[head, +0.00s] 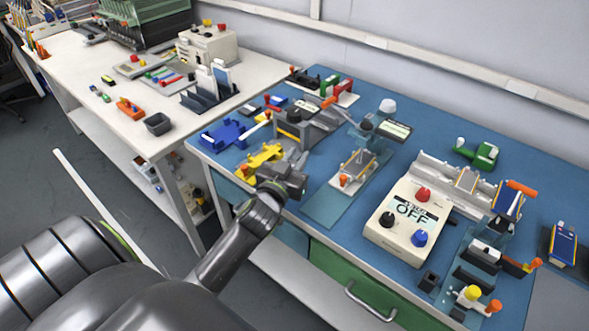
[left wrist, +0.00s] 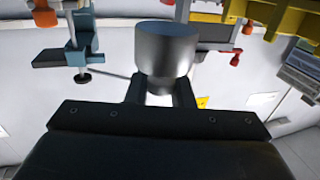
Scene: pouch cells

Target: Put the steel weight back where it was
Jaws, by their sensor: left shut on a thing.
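The steel weight (left wrist: 166,58) is a plain grey metal cylinder in the left wrist view. My left gripper (left wrist: 160,92) is shut on it, one finger at each side. In the head view my left gripper (head: 292,170) is at the front edge of the blue bench, just right of the yellow fixture. The weight is hard to tell from the grey parts around the gripper there. My right gripper is not in view.
The yellow fixture (head: 262,155) and a grey device with a dark top (head: 297,130) stand close to the gripper. A cream control box reading OFF (head: 408,222) is to the right. A clear teal sheet (head: 325,208) lies between them. A white table (head: 130,70) is at left.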

